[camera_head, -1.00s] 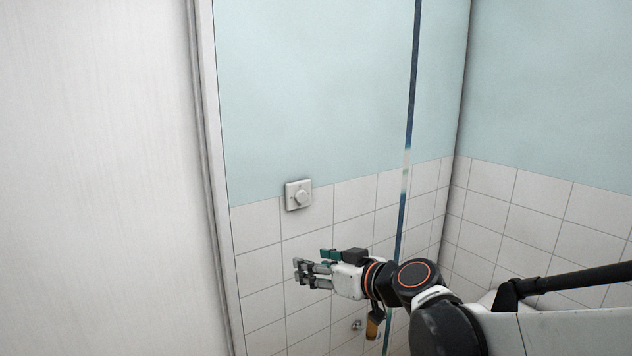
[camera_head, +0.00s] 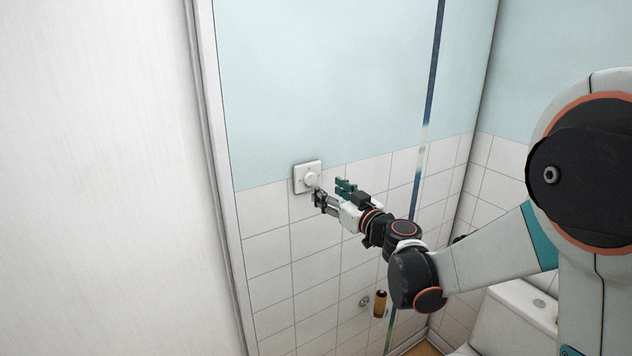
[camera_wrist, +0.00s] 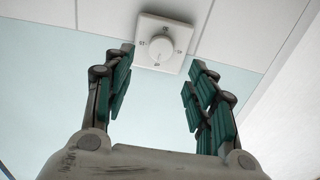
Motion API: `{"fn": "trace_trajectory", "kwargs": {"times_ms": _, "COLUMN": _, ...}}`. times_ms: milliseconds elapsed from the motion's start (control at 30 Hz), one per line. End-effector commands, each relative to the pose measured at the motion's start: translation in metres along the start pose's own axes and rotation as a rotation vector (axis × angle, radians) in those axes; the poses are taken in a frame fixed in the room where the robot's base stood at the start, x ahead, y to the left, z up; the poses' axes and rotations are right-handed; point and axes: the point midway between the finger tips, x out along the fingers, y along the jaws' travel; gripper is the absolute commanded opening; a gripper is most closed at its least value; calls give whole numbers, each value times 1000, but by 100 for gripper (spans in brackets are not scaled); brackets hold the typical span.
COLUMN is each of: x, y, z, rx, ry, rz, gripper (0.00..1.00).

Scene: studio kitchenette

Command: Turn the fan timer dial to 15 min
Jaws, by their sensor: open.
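The fan timer dial (camera_head: 311,179) is a round white knob on a square white plate fixed to the wall, at the upper edge of the tiles. My gripper (camera_head: 329,191) is just right of and below the dial in the head view. In the wrist view my gripper (camera_wrist: 163,75) is open and empty, its green-padded fingers on either side below the dial. I cannot tell whether a fingertip touches the plate.
A white door or panel (camera_head: 100,180) fills the left side. A thin blue-and-white vertical strip (camera_head: 424,125) runs down the wall to the right. A brown roll (camera_head: 380,303) on a holder and a white toilet (camera_head: 515,315) are lower right. The wall around the dial is clear.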

Motion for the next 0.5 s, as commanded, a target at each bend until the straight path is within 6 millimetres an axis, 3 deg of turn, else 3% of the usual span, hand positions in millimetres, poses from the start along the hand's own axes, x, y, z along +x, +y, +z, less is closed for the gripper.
{"fn": "trace_trajectory", "kwargs": {"times_ms": 200, "x": 42, "y": -1, "z": 0, "rx": 0, "ry": 0, "rz": -2, "gripper": 52}}
{"fn": "trace_trajectory", "kwargs": {"times_ms": 500, "x": 72, "y": 0, "z": 0, "rx": 0, "ry": 0, "rz": 0, "gripper": 52}}
